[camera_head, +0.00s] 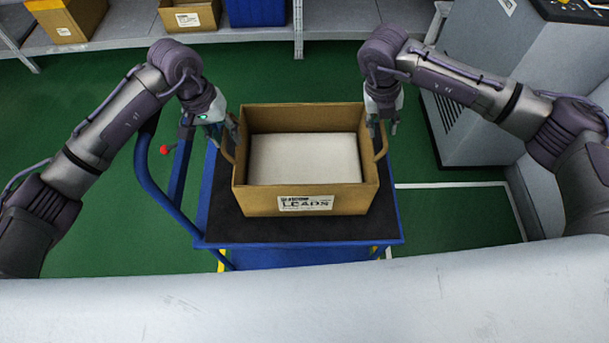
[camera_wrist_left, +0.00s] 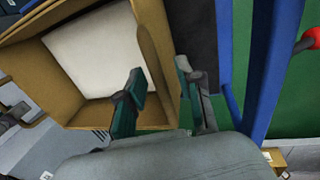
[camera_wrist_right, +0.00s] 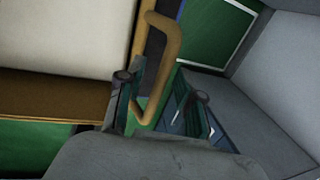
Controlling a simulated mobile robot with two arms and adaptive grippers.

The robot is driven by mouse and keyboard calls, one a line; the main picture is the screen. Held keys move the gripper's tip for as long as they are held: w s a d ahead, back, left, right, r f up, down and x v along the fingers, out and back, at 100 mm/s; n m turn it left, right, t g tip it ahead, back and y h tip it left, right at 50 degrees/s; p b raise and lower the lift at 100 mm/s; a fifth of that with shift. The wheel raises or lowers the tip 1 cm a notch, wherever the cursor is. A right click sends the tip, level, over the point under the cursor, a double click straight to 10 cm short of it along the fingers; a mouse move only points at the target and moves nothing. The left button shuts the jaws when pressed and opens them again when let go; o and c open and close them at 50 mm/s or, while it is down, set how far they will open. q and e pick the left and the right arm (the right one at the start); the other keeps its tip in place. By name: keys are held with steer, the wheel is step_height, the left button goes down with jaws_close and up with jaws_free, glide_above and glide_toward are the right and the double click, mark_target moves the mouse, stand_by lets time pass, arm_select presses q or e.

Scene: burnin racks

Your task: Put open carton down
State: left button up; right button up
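The open carton (camera_head: 257,198) is brown, with a "LEADS" label and a pale, flat block (camera_head: 304,158) inside. It is upright over the black top of a blue trolley (camera_head: 225,215) and looks to rest on it. My left gripper (camera_head: 230,130) is at the carton's left side; in the left wrist view its fingers (camera_wrist_left: 160,82) are apart, with the carton wall between them. My right gripper (camera_head: 384,128) is at the right side; in the right wrist view its fingers (camera_wrist_right: 160,98) stand apart around the looped handle (camera_wrist_right: 172,55), with gaps visible.
The trolley's blue push bar (camera_head: 150,180) and a red knob (camera_head: 164,150) are at the left. A grey machine (camera_head: 480,110) stands at the right. A shelf (camera_head: 335,18) with bins runs along the back. Green floor (camera_head: 110,235) is clear around the trolley.

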steer(key=shift+r, duration=0.1)
arm_select(q)
step_height(320, 180, up, 12)
steer(key=a, duration=0.2)
steer(key=shift+a+f, duration=0.15)
arm_select(e)
steer(key=v, duration=1.1)
steer(key=shift+r, duration=0.4)
steer(key=shift+f, duration=0.1)
